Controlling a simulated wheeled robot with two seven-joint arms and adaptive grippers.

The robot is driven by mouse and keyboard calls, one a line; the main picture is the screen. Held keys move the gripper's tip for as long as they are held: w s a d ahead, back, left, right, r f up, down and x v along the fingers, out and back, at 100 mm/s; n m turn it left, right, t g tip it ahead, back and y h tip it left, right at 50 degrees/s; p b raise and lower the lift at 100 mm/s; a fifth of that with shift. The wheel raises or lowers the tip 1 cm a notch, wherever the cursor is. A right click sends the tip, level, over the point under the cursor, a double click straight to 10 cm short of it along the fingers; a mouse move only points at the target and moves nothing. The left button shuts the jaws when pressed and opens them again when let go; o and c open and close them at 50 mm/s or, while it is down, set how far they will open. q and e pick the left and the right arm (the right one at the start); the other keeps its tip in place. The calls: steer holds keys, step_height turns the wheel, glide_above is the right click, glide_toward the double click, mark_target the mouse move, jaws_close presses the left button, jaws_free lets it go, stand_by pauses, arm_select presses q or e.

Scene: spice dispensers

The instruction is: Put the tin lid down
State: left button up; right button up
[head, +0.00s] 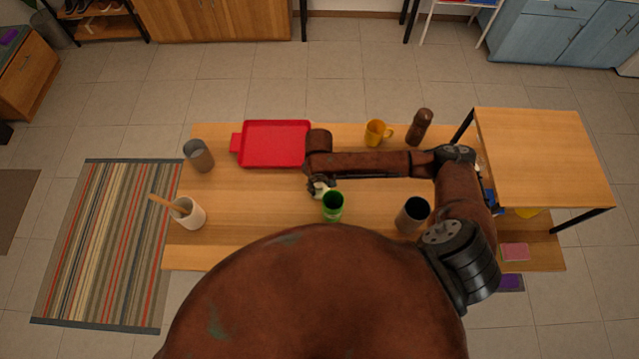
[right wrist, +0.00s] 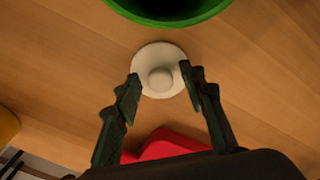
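The white tin lid (right wrist: 160,58), a round disc with a knob, appears to lie flat on the wooden table, knob up. It also shows in the head view (head: 320,188), partly hidden by my right gripper. My right gripper (right wrist: 161,78) points down over it, its two fingers apart on either side with a clear gap around the knob. A green tin (head: 333,207) stands open beside the lid; its rim (right wrist: 165,20) crosses the top of the right wrist view. My left gripper is not in view.
A red tray (head: 275,144) lies behind and to the left. A grey cup (head: 198,155), a white pot (head: 188,213), a yellow mug (head: 375,133), a brown grinder (head: 419,126) and a dark cup (head: 412,215) stand around. The table left of the tin is clear.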

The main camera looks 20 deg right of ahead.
mark_target(319, 185)
steer(key=shift+r, duration=0.1)
steer(key=shift+r, duration=0.4)
step_height(319, 185, up, 12)
steer(key=shift+p, duration=0.45)
steer(key=shift+f, duration=0.1)
